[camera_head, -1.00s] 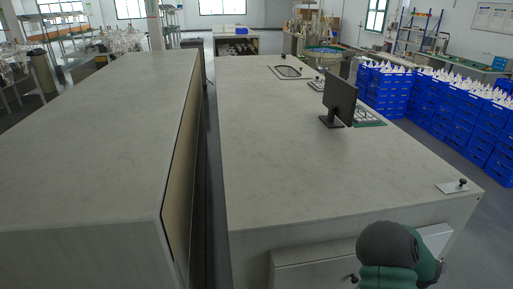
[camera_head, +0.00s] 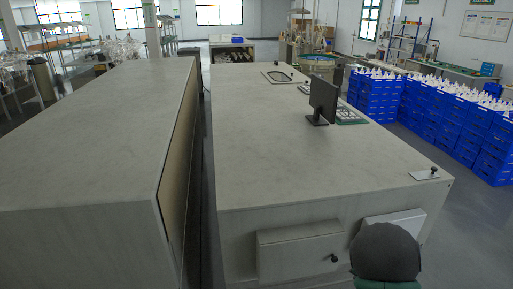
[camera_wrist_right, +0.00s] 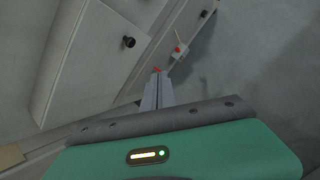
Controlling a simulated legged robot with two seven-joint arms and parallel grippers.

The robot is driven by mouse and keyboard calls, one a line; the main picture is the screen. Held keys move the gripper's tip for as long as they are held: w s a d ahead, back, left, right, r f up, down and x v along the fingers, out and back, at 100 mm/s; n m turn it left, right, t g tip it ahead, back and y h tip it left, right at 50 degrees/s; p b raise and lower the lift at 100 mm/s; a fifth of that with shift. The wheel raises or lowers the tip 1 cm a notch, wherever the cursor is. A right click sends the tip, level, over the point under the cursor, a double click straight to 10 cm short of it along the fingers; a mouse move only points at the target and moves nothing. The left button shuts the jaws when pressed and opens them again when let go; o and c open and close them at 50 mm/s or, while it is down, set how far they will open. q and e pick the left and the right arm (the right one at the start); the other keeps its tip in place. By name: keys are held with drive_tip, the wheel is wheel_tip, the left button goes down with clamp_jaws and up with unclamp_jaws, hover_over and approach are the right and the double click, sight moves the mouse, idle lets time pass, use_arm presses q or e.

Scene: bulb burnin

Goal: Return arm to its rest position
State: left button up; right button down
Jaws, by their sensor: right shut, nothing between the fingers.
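My right arm shows in the head view as a dark grey rounded link above a green part at the bottom right, in front of the grey cabinet (camera_head: 320,150). Its gripper is hidden in that view. In the right wrist view my right gripper (camera_wrist_right: 157,92) is shut, with its grey fingers together and nothing between them. Beyond the fingers are a cabinet front with a dark knob (camera_wrist_right: 128,42) and a small red-topped part (camera_wrist_right: 180,50). The fingers look apart from the cabinet, over grey floor. My left gripper is in neither view.
A second long grey cabinet (camera_head: 90,130) stands at the left, across a narrow gap. A black monitor (camera_head: 322,100) stands on the right cabinet. Two door panels (camera_head: 300,255) with knobs are on its front. Blue crates (camera_head: 440,115) are stacked at the right, with open floor before them.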

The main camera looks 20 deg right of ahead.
drive_tip(key=w+a+r+m+b, duration=0.2)
drive_tip(key=a+r+m+b, duration=0.1)
drive_tip(key=a+m, duration=1.1)
drive_tip(key=s+a+f+m+g+y, duration=0.1)
drive_tip(key=s+a+m, duration=0.4)
drive_tip(key=a, duration=0.4)
drive_tip(key=s+a+m+g+y+b, duration=0.1)
drive_tip(key=s+a+m+g, duration=0.1)
drive_tip(key=s+a+m, duration=0.4)
drive_tip(key=s+a, duration=0.1)
drive_tip(key=a, duration=0.2)
drive_tip(key=shift+s+a+f, duration=0.25)
drive_tip(key=shift+f, duration=0.1)
drive_tip(key=shift+a, duration=0.1)
